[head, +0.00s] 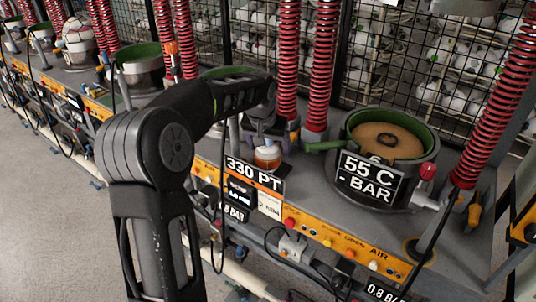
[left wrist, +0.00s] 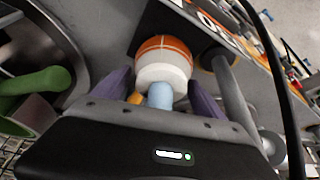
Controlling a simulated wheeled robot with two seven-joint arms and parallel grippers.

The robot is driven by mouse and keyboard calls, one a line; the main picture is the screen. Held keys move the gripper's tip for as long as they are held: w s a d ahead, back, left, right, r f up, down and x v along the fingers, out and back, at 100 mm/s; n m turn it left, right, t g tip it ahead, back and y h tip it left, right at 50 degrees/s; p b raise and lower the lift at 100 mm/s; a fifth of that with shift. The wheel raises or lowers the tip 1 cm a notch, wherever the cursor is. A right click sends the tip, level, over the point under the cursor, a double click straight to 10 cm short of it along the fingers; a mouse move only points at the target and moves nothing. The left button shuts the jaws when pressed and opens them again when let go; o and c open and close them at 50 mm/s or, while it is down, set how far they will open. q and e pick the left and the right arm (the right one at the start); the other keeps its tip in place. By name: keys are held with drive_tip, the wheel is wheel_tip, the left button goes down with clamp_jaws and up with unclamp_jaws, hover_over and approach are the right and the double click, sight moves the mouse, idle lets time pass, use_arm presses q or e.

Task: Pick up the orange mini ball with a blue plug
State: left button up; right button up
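The orange and white mini ball (head: 267,157) sits on the grey bench behind the 330 PT sign. In the left wrist view, the ball (left wrist: 163,56) shows an orange upper band and a white part, with a light blue plug (left wrist: 159,95) pointing toward my gripper. My left gripper (head: 268,138) points down just above the ball. Its purple fingers (left wrist: 160,82) stand apart on either side of the plug, with their tips close to the ball's sides. I cannot tell whether they touch it. My right gripper is not in view.
A grey round mould with a green rim (head: 428,143) and a 55 C - BAR sign (head: 370,177) stands to the right. Red coiled hoses (head: 322,60) hang behind the ball. A green handle (head: 323,146) juts out toward the ball. Wire racks line the back.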

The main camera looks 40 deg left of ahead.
use_arm(q)
drive_tip(key=c, duration=1.1)
drive_tip(key=shift+r, duration=0.1)
wheel_tip(320, 180, up, 10)
drive_tip(key=shift+f+b, duration=0.1)
drive_tip(key=shift+b, duration=0.35)
